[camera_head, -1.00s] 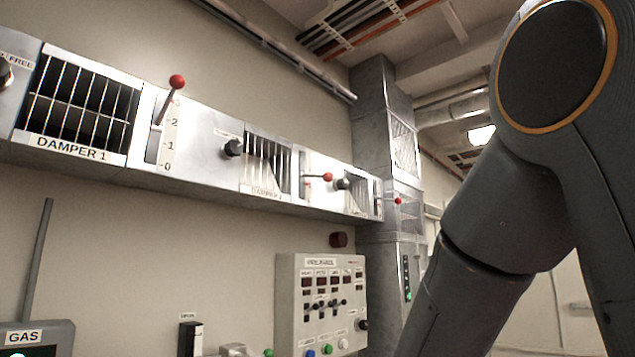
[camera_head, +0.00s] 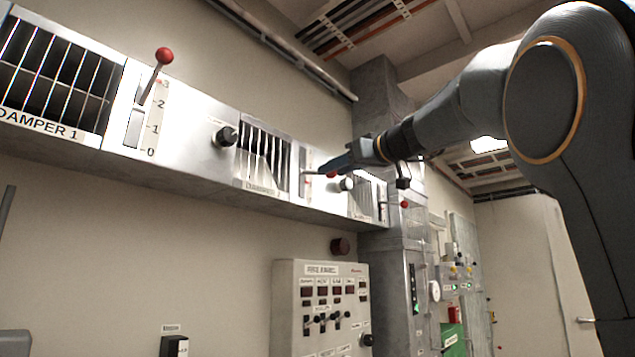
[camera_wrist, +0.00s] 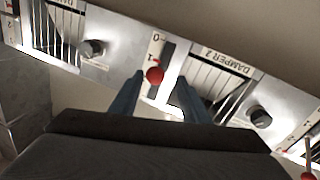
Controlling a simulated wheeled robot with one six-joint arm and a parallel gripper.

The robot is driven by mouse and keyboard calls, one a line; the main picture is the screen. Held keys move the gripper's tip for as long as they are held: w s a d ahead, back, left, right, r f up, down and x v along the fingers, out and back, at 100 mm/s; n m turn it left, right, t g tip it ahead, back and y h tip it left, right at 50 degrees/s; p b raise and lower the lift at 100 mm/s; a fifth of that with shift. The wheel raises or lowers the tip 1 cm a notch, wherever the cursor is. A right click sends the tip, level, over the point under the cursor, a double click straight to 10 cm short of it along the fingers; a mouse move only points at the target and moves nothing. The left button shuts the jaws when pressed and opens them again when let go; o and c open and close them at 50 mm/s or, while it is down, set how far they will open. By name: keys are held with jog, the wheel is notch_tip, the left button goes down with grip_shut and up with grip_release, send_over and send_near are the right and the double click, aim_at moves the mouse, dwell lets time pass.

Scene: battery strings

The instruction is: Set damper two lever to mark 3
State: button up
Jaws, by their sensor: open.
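The damper two lever ends in a red ball knob (camera_head: 331,174), beside the damper 2 grille (camera_head: 263,160) on the metal duct. The knob (camera_wrist: 154,75) also shows in the wrist view, next to a scale with 0 and 1 readable; it appears near the 1, but its exact setting is unclear. My gripper (camera_wrist: 161,77) is open, with blue fingers on either side of the knob in the picture. I cannot tell whether they touch it. In the head view my gripper (camera_head: 337,163) is at the knob and partly covers the lever and scale.
The damper 1 lever (camera_head: 154,76) stands near mark 3 at the left. A dark round knob (camera_head: 225,136) sticks out left of damper 2. Another red-balled lever (camera_head: 404,204) is farther right. A control panel (camera_head: 320,310) hangs below the duct.

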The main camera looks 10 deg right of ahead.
jog(key=p+x, duration=0.4)
jog(key=x, duration=0.3)
jog(key=shift+w+d, duration=0.2)
jog(key=shift+d, duration=0.15)
